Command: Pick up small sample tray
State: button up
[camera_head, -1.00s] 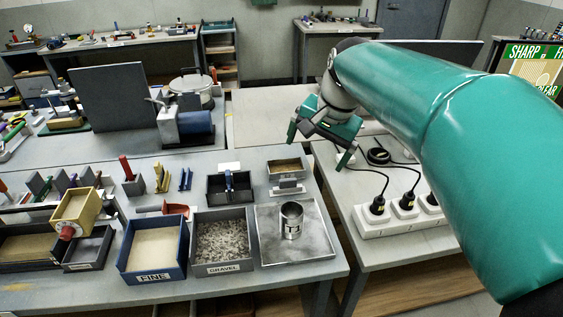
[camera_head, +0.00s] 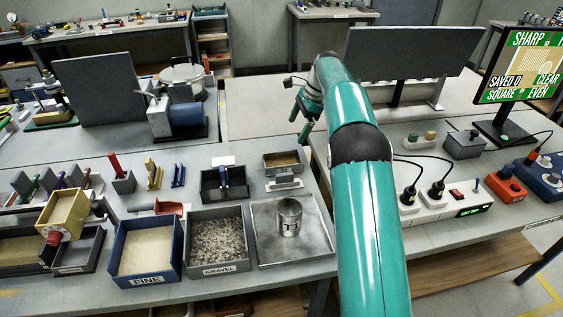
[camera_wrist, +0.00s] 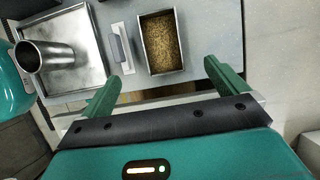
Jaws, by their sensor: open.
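A small sample tray (camera_head: 284,170) with tan-brown grains sits near the right edge of the grey bench in the head view. In the wrist view the tray (camera_wrist: 181,45) lies just beyond my fingertips, near the middle of the picture. My gripper (camera_wrist: 161,72) is open and empty, its two green fingers apart on either side of the tray's near end. I cannot tell its height above the bench. In the head view my gripper (camera_head: 303,108) hangs up and right of the tray, partly hidden by my arm.
A white block with a grey handle (camera_wrist: 122,48) stands close beside the tray. A metal cup (camera_wrist: 45,55) stands on a square metal pan (camera_wrist: 85,25). A gravel bin (camera_head: 216,271) and a fine bin (camera_head: 150,278) stand left. A second table with a power strip (camera_head: 430,203) lies right.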

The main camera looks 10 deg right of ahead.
jog(key=f, duration=0.1)
send_near(282, 158)
jog(key=s+a, duration=0.1)
jog(key=s+a+f, duration=0.1)
jog(key=s, duration=0.1)
jog(key=shift+s+a, duration=0.1)
jog(key=shift+s, duration=0.2)
jog(key=shift+x, duration=3)
jog(key=shift+r, duration=0.15)
jog(key=c, duration=1.2)
jog(key=shift+c, duration=0.2)
